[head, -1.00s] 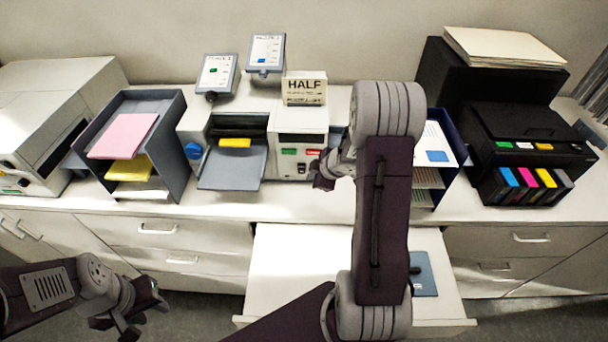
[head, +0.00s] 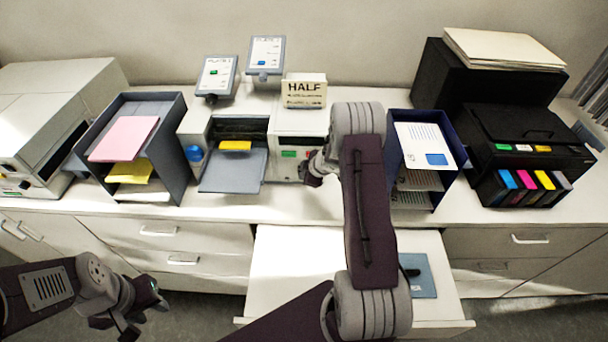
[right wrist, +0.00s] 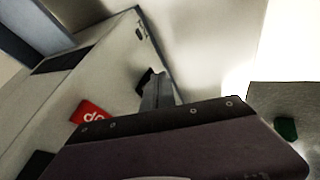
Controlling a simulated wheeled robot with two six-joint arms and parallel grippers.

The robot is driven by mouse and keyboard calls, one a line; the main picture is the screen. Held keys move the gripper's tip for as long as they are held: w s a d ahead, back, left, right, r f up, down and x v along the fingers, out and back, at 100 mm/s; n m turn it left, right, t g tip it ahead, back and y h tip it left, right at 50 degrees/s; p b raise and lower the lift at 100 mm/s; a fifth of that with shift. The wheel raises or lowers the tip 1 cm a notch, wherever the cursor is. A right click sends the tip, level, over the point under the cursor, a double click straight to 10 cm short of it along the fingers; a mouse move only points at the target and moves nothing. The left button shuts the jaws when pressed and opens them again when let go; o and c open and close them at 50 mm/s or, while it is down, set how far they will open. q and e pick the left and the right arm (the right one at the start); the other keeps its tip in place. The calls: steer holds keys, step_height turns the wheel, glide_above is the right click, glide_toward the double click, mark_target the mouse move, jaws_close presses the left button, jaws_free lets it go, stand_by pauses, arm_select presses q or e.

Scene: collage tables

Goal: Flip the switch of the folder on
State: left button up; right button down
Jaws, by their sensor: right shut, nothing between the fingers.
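The folder (head: 290,121) is the pale grey machine in the middle of the counter, under a HALF sign. Its front panel shows a green label (head: 289,154). A red label (right wrist: 92,112) shows in the right wrist view. A small black switch-like part (right wrist: 146,77) sits on the same pale face. My right gripper (head: 310,178) is shut and empty, close to the front panel's right side. In the right wrist view its fingertips (right wrist: 156,88) are at or just before the black part; contact is unclear. My left gripper (head: 145,306) hangs low at the left, apparently open and empty.
A grey tray (head: 177,150) with pink and yellow paper stands left of the folder. A blue tray (head: 451,186) with sheets and a black printer (head: 530,120) stand right. A drawer (head: 290,265) is pulled out below, with a blue pad (head: 425,283).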

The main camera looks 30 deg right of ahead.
steer(key=f+b, duration=0.1)
steer(key=b, duration=0.1)
steer(key=shift+b, duration=0.3)
steer(key=shift+w+d+r, duration=0.1)
steer(key=shift+w+r, duration=0.05)
steer(key=shift+r, duration=0.3)
steer(key=shift+r+p, duration=0.85)
steer(key=shift+p, duration=0.1)
